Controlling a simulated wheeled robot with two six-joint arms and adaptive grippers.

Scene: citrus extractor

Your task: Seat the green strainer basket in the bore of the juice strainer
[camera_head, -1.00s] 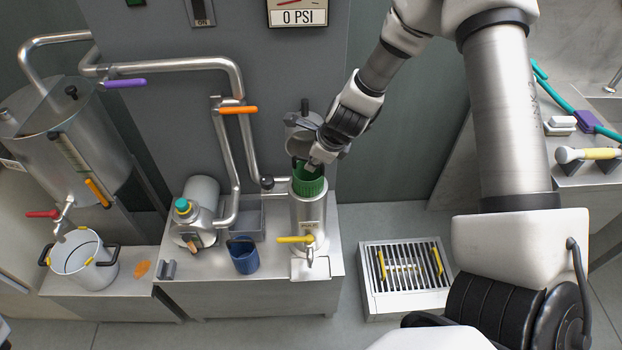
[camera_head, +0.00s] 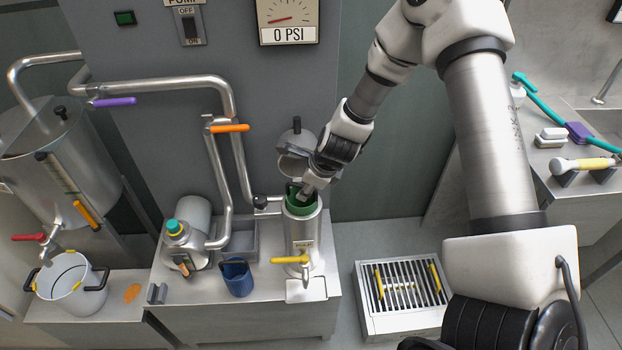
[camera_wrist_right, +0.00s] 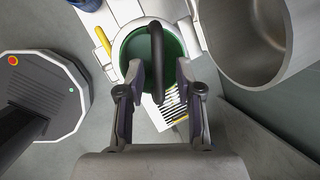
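The juice strainer (camera_head: 303,235) is an upright steel cylinder with a yellow-handled tap on the bench. The green strainer basket (camera_head: 296,209) sits inside its bore, with only its upper part showing near the strainer's rim. In the right wrist view the basket (camera_wrist_right: 131,50) is a dark green round inside a pale metal rim. Its black arched handle (camera_wrist_right: 157,55) stands between the fingers of my right gripper (camera_wrist_right: 158,75). Those fingers are apart, with gaps on both sides of the handle. In the head view my right gripper (camera_head: 306,190) is just above the basket. My left gripper is out of view.
The strainer's hinged lid (camera_head: 296,152) stands open behind the bore, close to my right gripper. A blue jug (camera_head: 238,279) and a pump (camera_head: 187,240) stand left of the strainer. A slotted floor drain (camera_head: 402,292) lies to the right.

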